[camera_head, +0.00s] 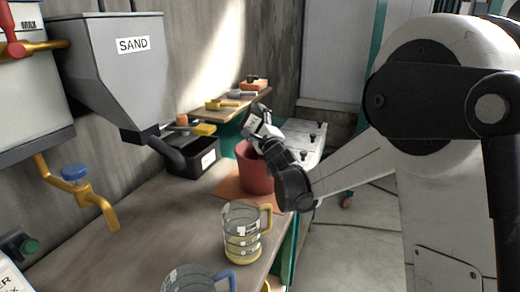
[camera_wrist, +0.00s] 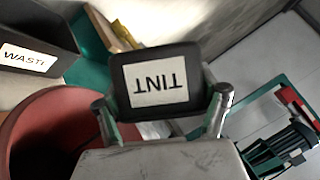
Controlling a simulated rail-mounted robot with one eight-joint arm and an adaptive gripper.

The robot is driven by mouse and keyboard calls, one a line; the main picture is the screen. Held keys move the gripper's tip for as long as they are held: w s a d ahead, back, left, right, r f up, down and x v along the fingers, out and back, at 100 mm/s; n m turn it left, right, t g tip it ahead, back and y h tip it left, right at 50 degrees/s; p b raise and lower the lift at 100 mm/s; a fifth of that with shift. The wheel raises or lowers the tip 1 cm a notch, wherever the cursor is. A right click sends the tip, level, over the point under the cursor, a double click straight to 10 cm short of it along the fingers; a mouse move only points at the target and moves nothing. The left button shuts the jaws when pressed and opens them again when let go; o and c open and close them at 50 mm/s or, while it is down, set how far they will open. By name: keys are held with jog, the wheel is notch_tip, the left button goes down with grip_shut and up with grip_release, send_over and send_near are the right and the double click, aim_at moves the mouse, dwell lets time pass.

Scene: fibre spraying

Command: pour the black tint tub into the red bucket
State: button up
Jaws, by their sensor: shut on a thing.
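The black tint tub (camera_wrist: 157,105) has a white TINT label, which reads upside down in the wrist view. My gripper (camera_wrist: 162,98) is shut on it, with one finger on each side. In the head view the tub (camera_head: 255,121) is small and partly hidden by my gripper; it is held above the red bucket's rim and looks tilted, though its exact angle is hard to tell. The red bucket (camera_head: 252,174) stands on the bench, its right side partly hidden by my arm. In the wrist view the bucket (camera_wrist: 40,112) is at the lower left. The bucket's contents are not visible.
An orange mat (camera_head: 229,189) lies under the bucket. A black WASTE bin (camera_head: 191,164) stands behind it to the left. A clear jug with a yellow handle (camera_head: 241,243) and a blue-handled jug (camera_head: 192,281) stand in front. A SAND hopper (camera_head: 108,75) hangs at the left.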

aim_at(240, 124)
jog(key=shift+r, duration=0.1)
jog(key=shift+a+f+n, duration=0.2)
jog(key=shift+f+n, duration=0.2)
jog(key=shift+a+r+n+g+p, duration=0.1)
jog(key=shift+a+n+g+p, duration=0.35)
jog(key=shift+n+p, duration=0.55)
jog(key=shift+a+f+n+g, duration=0.15)
jog(key=shift+f+n+g, duration=0.1)
jog(key=shift+n, duration=0.25)
jog(key=shift+a+f+n+g+p, duration=0.15)
jog(key=shift+a+n+g+p, duration=0.3)
jog(key=shift+n+p, duration=0.75)
jog(key=shift+s+a+r+n+g+p, duration=0.1)
jog(key=shift+a+r+n+g+p, duration=0.4)
jog(key=shift+p, duration=0.85)
jog(key=shift+a+f+n+h+p, duration=0.2)
jog(key=shift+a+n+p, duration=0.1)
jog(key=shift+a+n, duration=0.15)
jog(key=shift+a+f+n+h+p, duration=0.1)
jog(key=shift+a+n+h+p, duration=0.15)
jog(key=shift+a+n, duration=0.2)
jog(key=shift+a+r, duration=0.1)
jog(key=shift+r+n, duration=0.1)
jog(key=shift+n, duration=0.2)
